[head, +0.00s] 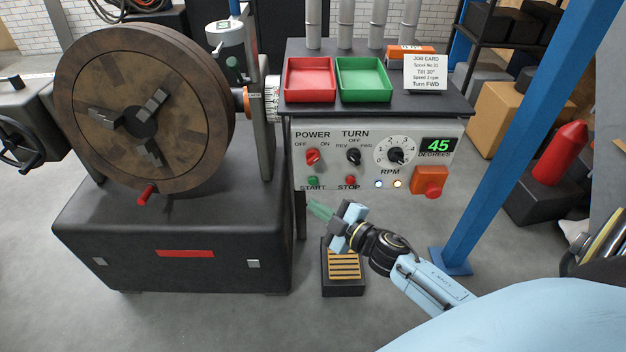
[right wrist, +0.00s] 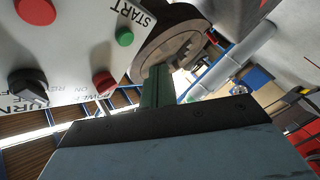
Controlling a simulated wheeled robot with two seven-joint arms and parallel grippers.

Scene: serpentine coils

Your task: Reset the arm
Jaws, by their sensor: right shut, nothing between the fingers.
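My right gripper (head: 320,209) is shut and empty, its green fingers pointing left just below the START button (head: 313,181) of the control panel (head: 330,153). The arm comes in from the lower right. In the right wrist view the shut fingers (right wrist: 157,85) point at the round chuck, with the green START button (right wrist: 124,37) close by on the left. My left gripper is in neither view.
A large chuck wheel (head: 80,125) on a black base stands at left. The panel has a red POWER knob (head: 312,156), a TURN knob (head: 353,156) and a 45-degree display (head: 438,146). Red (head: 310,98) and green (head: 364,97) trays sit above. A blue post (head: 510,120) stands at right. A pedal (head: 343,290) is below.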

